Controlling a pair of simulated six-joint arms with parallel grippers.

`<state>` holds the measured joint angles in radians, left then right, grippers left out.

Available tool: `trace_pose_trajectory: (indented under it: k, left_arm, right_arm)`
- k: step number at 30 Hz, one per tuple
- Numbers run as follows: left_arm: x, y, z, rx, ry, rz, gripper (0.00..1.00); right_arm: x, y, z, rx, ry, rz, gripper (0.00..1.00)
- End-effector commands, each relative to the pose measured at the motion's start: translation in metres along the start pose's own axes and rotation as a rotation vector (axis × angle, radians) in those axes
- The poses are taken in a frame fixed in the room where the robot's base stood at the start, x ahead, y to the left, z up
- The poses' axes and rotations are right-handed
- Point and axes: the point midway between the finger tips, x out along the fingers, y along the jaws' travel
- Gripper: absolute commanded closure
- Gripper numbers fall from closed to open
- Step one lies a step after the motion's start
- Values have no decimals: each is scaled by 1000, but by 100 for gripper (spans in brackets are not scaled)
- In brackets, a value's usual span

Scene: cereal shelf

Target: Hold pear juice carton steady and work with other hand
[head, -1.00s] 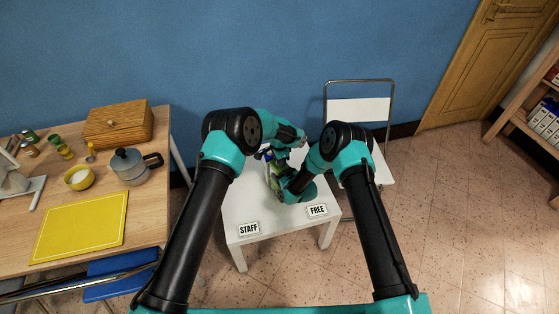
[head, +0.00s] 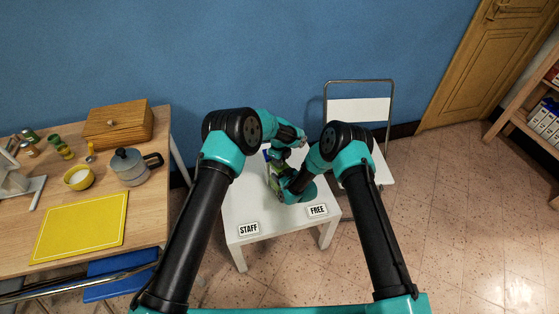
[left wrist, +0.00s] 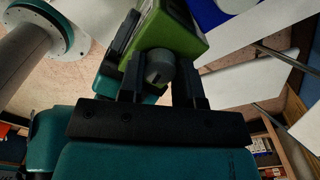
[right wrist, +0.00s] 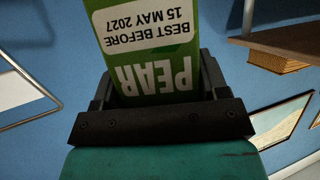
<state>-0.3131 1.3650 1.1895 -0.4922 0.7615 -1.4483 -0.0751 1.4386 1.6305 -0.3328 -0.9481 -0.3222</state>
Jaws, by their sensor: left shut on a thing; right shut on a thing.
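The pear juice carton (head: 276,180) is green and stands above the small white table, partly hidden by my arms in the head view. In the right wrist view the carton (right wrist: 160,60) shows "PEAR" and a "BEST BEFORE 15 MAY 2027" label, upside down in the picture. My right gripper (right wrist: 157,85) is shut on the carton's body. In the left wrist view the carton's green top (left wrist: 185,30) carries a grey round cap (left wrist: 160,68). My left gripper (left wrist: 162,85) is shut on this cap, one finger on each side.
The small white table (head: 290,236) bears a STAFF sign (head: 248,229) and a FREE sign (head: 317,210). A white folding chair (head: 360,110) stands behind it.

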Motion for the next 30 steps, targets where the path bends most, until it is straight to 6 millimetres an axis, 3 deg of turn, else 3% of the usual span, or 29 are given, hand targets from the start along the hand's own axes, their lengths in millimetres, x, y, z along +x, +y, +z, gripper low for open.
trace_pose_trajectory:
  k: [10, 25, 26, 30]
  left_arm:
    - [0, 0, 0, 168, 0, 0, 92]
    - [0, 0, 0, 193, 0, 0, 92]
    - [0, 0, 0, 193, 0, 0, 67]
    - [0, 0, 0, 192, 0, 0, 53]
  right_arm:
    - [0, 0, 0, 0, 0, 0, 62]
    - [0, 0, 0, 0, 0, 0, 62]
    - [0, 0, 0, 0, 0, 0, 62]
    - [0, 0, 0, 0, 0, 0, 62]
